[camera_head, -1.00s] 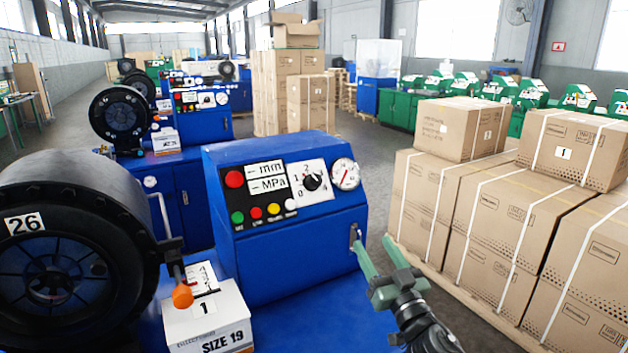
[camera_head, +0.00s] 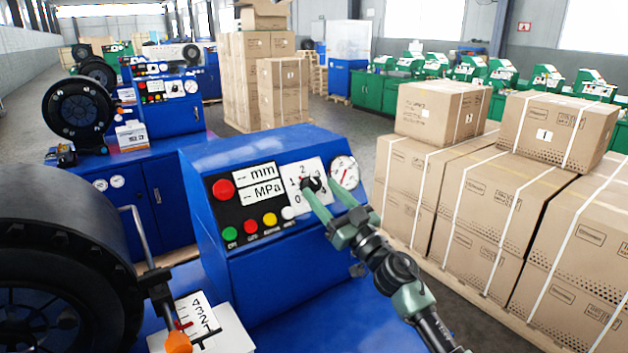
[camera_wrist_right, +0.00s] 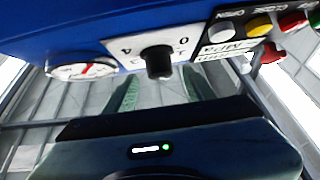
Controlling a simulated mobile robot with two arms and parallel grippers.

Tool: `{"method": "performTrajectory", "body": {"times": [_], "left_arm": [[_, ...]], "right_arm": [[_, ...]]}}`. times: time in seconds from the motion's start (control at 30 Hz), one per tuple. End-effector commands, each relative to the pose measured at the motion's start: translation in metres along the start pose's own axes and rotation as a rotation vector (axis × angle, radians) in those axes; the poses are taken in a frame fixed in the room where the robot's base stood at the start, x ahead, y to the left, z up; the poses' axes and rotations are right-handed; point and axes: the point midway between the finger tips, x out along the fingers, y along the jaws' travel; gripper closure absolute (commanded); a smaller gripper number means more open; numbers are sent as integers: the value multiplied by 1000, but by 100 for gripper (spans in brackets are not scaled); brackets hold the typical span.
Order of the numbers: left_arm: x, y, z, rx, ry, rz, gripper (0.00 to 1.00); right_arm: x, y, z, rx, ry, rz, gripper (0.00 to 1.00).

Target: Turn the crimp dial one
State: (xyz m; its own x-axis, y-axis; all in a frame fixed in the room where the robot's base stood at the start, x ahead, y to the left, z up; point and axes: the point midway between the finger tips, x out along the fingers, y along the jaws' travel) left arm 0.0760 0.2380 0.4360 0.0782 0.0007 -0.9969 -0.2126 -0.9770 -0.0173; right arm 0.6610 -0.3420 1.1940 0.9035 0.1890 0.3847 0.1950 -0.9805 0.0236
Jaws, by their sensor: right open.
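The crimp dial (camera_head: 311,184) is a black knob on a white plate numbered around it, on the sloped panel of the blue crimper control box (camera_head: 270,270). My right gripper (camera_head: 324,192) is open, its green fingers reaching up to the dial from the lower right and partly covering it and its plate. In the right wrist view the dial (camera_wrist_right: 158,62) appears upside down, ahead of and between the two spread fingers (camera_wrist_right: 158,88). I cannot tell whether they touch it. The pointer's exact setting is not clear. My left gripper is not in view.
A round gauge (camera_head: 344,172) sits right of the dial. Coloured buttons (camera_head: 250,226) and the mm and MPa displays (camera_head: 258,183) are left of it. A black crimper head (camera_head: 60,260) stands at left. Strapped cartons (camera_head: 480,215) stand close on the right.

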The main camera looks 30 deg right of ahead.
Motion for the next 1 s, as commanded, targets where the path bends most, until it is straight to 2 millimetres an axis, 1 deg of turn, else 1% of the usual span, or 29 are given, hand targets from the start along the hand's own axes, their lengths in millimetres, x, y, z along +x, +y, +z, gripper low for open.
{"method": "performTrajectory", "body": {"times": [0.03,0.2,0.3,0.43,0.57,0.6,0.67,0.7,0.77,1.0], "left_arm": [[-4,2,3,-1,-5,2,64],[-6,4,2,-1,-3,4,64],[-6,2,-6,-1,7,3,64],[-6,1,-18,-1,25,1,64],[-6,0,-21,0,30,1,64],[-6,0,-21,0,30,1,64],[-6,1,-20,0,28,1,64],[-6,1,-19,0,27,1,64],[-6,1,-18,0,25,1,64],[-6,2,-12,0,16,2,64]], "right_arm": [[10,0,-3,3,2,0,46],[28,0,-1,1,1,0,46],[32,0,-1,1,1,0,46],[34,-1,0,1,0,-1,46],[33,-1,0,1,0,-1,46],[33,-1,0,1,0,-1,57],[33,-1,0,1,0,-1,73],[33,-1,0,1,0,-1,85],[33,-1,0,1,0,-1,100],[33,0,0,-8,-1,-12,100]]}}
